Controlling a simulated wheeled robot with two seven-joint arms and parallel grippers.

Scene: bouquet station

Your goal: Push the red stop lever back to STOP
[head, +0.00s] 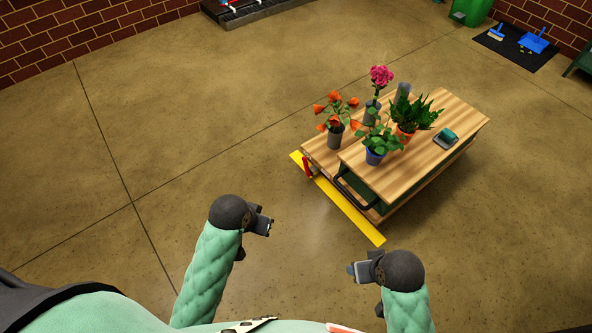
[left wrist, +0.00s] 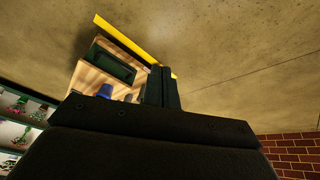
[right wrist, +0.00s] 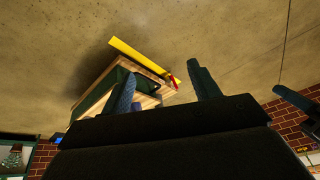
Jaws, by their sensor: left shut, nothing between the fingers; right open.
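The red stop lever (head: 307,167) is small and stands at the near left corner of the wooden table, by the yellow strip (head: 350,208). It also shows in the right wrist view (right wrist: 174,82), between my open fingers but well beyond them. Its exact setting and any STOP mark are too small to read. My left gripper (head: 266,222) is shut and empty, in front of the table and apart from the lever. My right gripper (head: 352,269) is open and empty, nearer to me and to the right, apart from everything. The left wrist view shows the left fingers (left wrist: 161,86) closed together.
The wooden table (head: 455,125) holds an orange-flower vase (head: 334,136), a pink flower (head: 381,77), a blue pot (head: 374,155), an orange pot (head: 404,134) and a small green-topped item (head: 448,135). A black handle (head: 352,194) sits on its near side.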

